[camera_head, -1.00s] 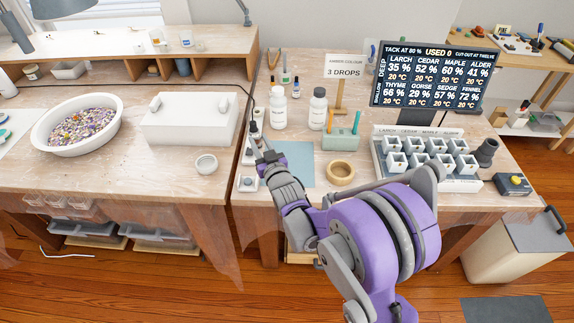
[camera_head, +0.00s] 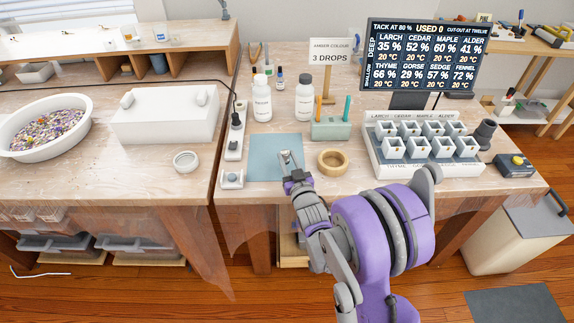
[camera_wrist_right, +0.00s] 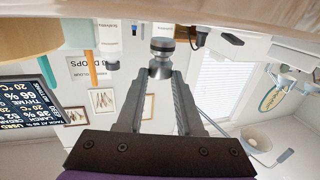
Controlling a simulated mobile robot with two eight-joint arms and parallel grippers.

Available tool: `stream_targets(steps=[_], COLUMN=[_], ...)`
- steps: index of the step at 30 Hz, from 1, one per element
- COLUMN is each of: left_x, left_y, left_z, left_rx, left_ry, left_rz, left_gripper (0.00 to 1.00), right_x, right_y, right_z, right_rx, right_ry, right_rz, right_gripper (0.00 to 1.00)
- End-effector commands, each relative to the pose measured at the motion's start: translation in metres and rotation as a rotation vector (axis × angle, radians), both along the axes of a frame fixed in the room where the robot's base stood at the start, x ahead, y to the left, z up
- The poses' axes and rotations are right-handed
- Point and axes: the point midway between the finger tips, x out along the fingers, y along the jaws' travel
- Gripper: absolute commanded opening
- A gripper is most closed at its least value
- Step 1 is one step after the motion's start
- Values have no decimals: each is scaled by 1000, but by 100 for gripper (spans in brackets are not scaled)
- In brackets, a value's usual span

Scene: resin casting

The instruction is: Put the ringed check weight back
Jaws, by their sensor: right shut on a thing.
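My right gripper (camera_head: 287,158) is over the blue mat (camera_head: 262,172) at the front of the right bench. It is shut on a small metal weight (camera_wrist_right: 161,60), which sits between the fingertips in the right wrist view. The weight is silver-grey, with a darker band near one end. In the head view the fingers mostly hide it, and I cannot tell whether it touches the mat. A narrow white stand (camera_head: 232,156) runs along the bench's left edge, with a grey knob-like piece (camera_head: 232,177) at its near end. My left gripper is not in view.
A wooden ring-shaped dish (camera_head: 332,169) is close right of the gripper. White bottles (camera_head: 262,101) and a green holder (camera_head: 328,131) stand behind the mat. A rack of white cups (camera_head: 420,160) is further right. A small glass dish (camera_head: 186,161) is on the left bench.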

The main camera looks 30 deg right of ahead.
Motion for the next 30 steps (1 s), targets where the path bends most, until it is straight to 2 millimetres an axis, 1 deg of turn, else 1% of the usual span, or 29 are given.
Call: stream_targets(steps=[1, 4, 11, 15, 16, 20, 21, 30], left_x=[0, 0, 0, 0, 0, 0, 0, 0], left_y=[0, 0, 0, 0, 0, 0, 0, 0], left_z=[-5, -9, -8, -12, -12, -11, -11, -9], left_rx=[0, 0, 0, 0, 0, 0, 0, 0], left_ry=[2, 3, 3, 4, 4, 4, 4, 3], left_rz=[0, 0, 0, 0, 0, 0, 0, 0], left_gripper=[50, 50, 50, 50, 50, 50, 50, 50], right_x=[1, 0, 0, 0, 0, 0, 0, 0], right_y=[0, 0, 0, 0, 0, 0, 0, 0], right_z=[-11, -22, -21, -25, -25, -24, -24, -22], right_rx=[0, 0, 0, 0, 0, 0, 0, 0], right_ry=[1, 1, 0, 1, 0, 0, 0, 0], right_rz=[0, 1, 0, 0, 0, 0, 0, 0], right_gripper=[0, 0, 0, 0, 39, 63, 66, 66])
